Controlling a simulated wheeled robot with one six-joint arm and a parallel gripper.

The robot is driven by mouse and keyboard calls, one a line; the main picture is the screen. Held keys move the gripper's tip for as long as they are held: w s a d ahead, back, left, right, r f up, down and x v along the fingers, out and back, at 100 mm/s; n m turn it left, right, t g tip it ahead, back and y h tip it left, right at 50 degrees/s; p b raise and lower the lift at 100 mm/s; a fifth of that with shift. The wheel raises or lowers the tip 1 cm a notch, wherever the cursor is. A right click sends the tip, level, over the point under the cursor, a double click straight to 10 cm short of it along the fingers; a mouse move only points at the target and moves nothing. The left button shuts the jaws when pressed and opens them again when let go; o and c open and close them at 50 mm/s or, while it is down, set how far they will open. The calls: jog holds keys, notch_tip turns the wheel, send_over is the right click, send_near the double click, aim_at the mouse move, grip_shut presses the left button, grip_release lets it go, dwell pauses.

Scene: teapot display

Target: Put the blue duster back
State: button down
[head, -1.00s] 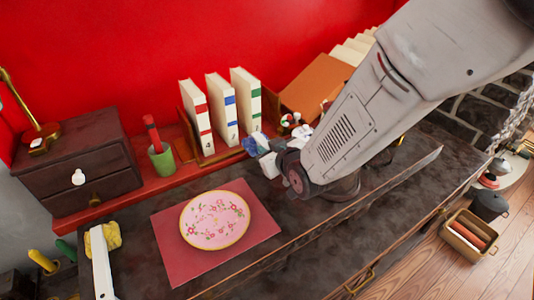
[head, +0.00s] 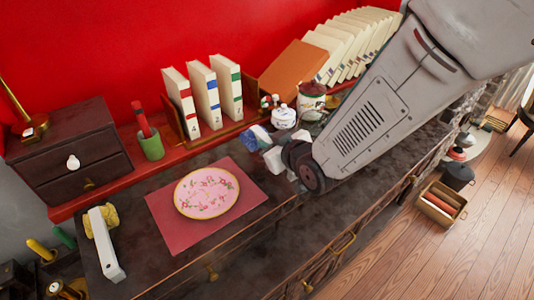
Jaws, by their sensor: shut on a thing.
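My gripper (head: 270,152) is at the end of my arm, over the back of the dark counter and right of the pink plate. It is shut on the blue duster (head: 256,137), of which a small blue and whitish part shows beyond the jaws. The rest of the duster is hidden or too small to make out. The duster is in front of the white books, near the red ledge; whether it touches anything there I cannot tell.
A pink floral plate (head: 206,193) lies on a red mat (head: 168,236). A green cup (head: 151,147) holds a red item. White books (head: 206,93), a white teapot (head: 283,117) and a dark drawer box (head: 72,150) stand behind. A long white object (head: 107,250) lies left.

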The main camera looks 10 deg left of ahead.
jog(key=shift+g, duration=0.3)
jog(key=w, duration=0.1)
jog(key=w+a+r, duration=0.1)
jog(key=w, duration=0.1)
jog(key=w+a, duration=0.1)
jog(key=w, duration=0.1)
jog(key=shift+a+r, duration=0.2)
jog(key=shift+r, duration=0.15)
jog(key=shift+s+f, duration=0.15)
jog(key=shift+f, duration=0.5)
jog(key=shift+d+f, duration=0.1)
jog(key=shift+f, duration=2.75)
jog(key=shift+f, duration=0.55)
jog(key=c, duration=1.2)
grip_release()
